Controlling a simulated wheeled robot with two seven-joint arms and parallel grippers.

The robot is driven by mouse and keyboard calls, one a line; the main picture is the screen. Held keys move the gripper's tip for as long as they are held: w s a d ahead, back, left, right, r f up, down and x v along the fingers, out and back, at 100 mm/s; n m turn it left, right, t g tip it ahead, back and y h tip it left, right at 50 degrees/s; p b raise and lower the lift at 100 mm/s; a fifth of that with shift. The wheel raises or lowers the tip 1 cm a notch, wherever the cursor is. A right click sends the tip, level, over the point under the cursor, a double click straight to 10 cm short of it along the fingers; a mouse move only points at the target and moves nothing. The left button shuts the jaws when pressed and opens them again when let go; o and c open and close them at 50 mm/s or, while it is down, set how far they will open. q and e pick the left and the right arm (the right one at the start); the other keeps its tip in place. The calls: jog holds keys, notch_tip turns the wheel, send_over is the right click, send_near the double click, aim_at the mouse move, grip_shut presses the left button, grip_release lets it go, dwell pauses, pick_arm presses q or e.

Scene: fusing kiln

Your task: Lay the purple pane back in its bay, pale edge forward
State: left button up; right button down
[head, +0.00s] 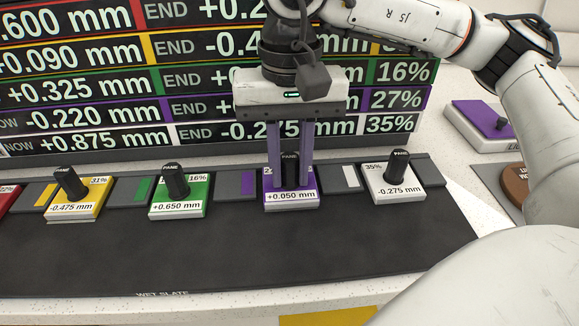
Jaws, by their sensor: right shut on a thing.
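The purple pane (291,202) is at the row on the dark slate, with a black knob (290,168) on top. Its pale front strip reads +0.050 mm and faces me. My right gripper (291,182) comes down from above, its two purple-grey fingers on either side of the knob, shut on it. A dark block with a purple mark (249,183) is just left of the pane. I cannot tell whether the pane rests flat or hangs slightly above the slate; the fingers hide part of its top. My left gripper is not in view.
Yellow (77,210) and green (179,208) panes stand left, a white pane (391,191) right, each with a black knob. The wet slate (240,250) in front is clear. A readout board (80,87) stands behind. A purple-topped box (475,120) is at far right.

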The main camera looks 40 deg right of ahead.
aim_at(289, 159)
jog(key=shift+f, duration=0.3)
jog(key=c, duration=1.5)
grip_release()
jog(key=shift+c, duration=0.2)
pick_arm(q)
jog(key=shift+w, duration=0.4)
pick_arm(e)
jog(key=shift+w+r, duration=0.1)
jog(key=shift+r, duration=0.4)
notch_tip(289, 159, up, 11)
jog(key=shift+p, duration=1.05)
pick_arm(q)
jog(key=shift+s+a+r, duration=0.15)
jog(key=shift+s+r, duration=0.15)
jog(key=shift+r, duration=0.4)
pick_arm(e)
jog(key=shift+r, duration=0.2)
